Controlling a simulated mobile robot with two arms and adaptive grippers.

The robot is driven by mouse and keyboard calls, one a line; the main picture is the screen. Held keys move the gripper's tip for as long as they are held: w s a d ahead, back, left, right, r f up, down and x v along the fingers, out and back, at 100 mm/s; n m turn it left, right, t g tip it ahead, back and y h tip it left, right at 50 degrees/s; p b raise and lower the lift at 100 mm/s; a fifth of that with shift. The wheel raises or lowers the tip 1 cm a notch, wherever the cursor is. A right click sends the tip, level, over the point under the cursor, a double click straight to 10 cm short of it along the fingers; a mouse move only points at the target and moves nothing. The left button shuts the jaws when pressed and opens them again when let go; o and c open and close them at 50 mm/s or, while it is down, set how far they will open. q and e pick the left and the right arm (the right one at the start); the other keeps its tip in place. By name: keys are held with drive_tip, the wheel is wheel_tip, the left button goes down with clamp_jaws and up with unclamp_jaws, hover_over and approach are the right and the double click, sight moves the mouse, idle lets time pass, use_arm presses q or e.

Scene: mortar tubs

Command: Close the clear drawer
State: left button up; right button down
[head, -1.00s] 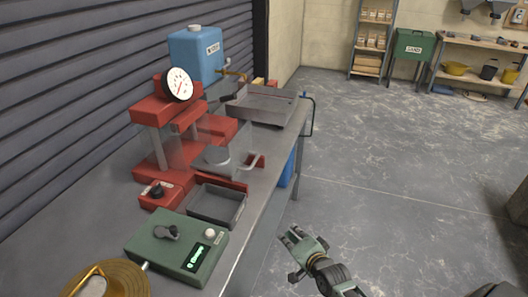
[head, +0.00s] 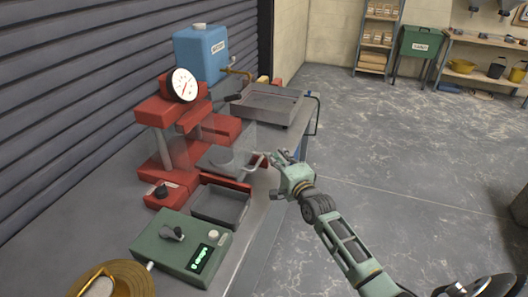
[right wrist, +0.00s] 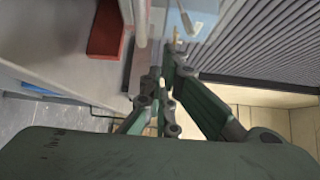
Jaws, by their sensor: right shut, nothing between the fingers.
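The clear drawer (head: 243,138) is a see-through box on the front of the red press (head: 165,148), with a round grey piece visible through it. Its pale bar handle (head: 255,166) sticks out to the right, so the drawer appears pulled out. My right gripper (head: 276,158) is shut and empty, with its fingertips beside the handle's outer end; I cannot tell whether they touch. In the right wrist view, the shut fingers (right wrist: 157,88) point toward a pale bar (right wrist: 140,28), seemingly the handle. My left gripper is not in view.
A grey open tray (head: 221,204) and a green control box (head: 182,246) stand on the bench in front of the press. A grey pan (head: 270,104) and a blue tank (head: 201,56) stand behind. Open floor lies right of the bench.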

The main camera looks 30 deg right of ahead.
sight(221, 151)
drive_tip(key=w+a, duration=0.1)
drive_tip(key=w, duration=0.1)
drive_tip(key=w+a+p, duration=0.1)
drive_tip(key=w, duration=0.1)
drive_tip(key=shift+a, duration=0.3)
drive_tip(key=w+a+b, duration=0.2)
drive_tip(key=w+a, duration=0.1)
drive_tip(key=w, duration=0.1)
drive_tip(key=w+a+b, duration=0.2)
drive_tip(key=w+a, duration=0.1)
drive_tip(key=a, duration=0.1)
drive_tip(key=w+a+b, duration=0.3)
drive_tip(key=w, duration=0.1)
drive_tip(key=shift+w+a+f, duration=0.15)
drive_tip(key=shift+w+a, duration=0.1)
drive_tip(key=shift+w, duration=0.1)
drive_tip(key=shift+w+a+r, duration=0.2)
drive_tip(key=shift+a, duration=0.05)
